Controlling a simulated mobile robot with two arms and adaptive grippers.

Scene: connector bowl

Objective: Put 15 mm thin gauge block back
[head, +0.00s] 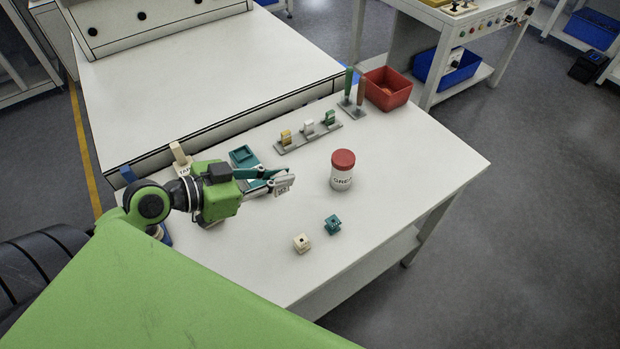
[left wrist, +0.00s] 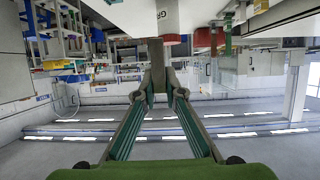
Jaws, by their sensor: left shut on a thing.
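My left gripper (head: 277,183) is shut on a small light-grey block (head: 285,185) with a dark marking, taken to be the thin gauge block. It is held above the white table (head: 400,180). In the left wrist view the grey block (left wrist: 156,66) stands out between the fingertips (left wrist: 161,94). A grey rack (head: 290,147) lies farther back, with a yellow block (head: 286,137), a white block (head: 309,128) and a green block (head: 330,118) standing on it. The marking on the held block is too small to read surely. My right gripper is not in view.
A white jar (head: 341,178) with a red lid stands right of the gripper. A teal tray (head: 243,155) is behind the gripper. A red bin (head: 387,90) stands at the back. The table's right side is clear.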

